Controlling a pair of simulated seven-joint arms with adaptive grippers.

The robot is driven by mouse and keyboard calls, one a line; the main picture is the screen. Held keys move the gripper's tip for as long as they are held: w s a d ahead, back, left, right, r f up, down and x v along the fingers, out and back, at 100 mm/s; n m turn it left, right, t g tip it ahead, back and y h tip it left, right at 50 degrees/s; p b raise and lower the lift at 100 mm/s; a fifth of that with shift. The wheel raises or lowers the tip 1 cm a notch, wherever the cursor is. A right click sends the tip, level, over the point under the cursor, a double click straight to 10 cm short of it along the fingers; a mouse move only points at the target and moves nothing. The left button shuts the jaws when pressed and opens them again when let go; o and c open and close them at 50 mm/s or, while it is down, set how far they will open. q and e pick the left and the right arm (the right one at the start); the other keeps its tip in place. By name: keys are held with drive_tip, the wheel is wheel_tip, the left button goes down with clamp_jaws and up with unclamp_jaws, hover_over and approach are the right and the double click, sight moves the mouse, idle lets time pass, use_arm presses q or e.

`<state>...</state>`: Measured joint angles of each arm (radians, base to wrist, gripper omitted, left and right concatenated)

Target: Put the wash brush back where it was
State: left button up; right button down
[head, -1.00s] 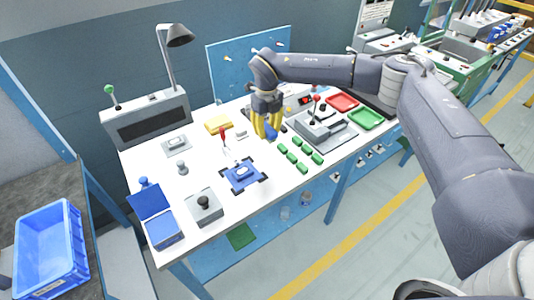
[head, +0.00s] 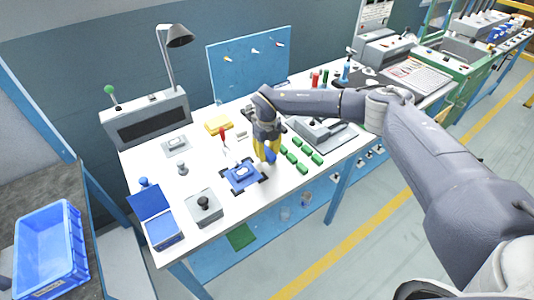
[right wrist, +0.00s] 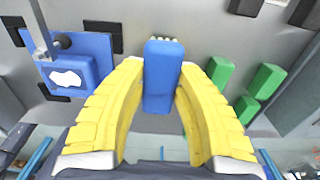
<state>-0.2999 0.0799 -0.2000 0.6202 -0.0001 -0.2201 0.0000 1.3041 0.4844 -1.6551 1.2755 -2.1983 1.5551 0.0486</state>
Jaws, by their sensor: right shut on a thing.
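The wash brush (head: 270,156) has a blue body. My right gripper (head: 267,150), with yellow fingers, is shut on it between the green blocks and the blue fixture. In the right wrist view the brush (right wrist: 161,78) stands between the two yellow fingers of the gripper (right wrist: 160,92), with pale bristle tufts at its far end. I cannot tell whether the brush touches the white bench top. My left gripper is not in view.
A blue fixture (head: 240,178) with a white part lies left of the brush. Several green blocks (head: 303,167) lie to its right. A grey box with a black knob (head: 204,208) and a blue case (head: 165,230) are at the front left. A pegboard (head: 235,70) stands behind.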

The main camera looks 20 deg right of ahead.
sight(267, 151)
drive_tip(key=shift+f, duration=0.35)
drive_tip(key=c, duration=1.1)
unclamp_jaws()
drive_tip(key=shift+o, duration=0.2)
wheel_tip(267, 151, up, 12)
drive_tip(key=shift+r, duration=0.15)
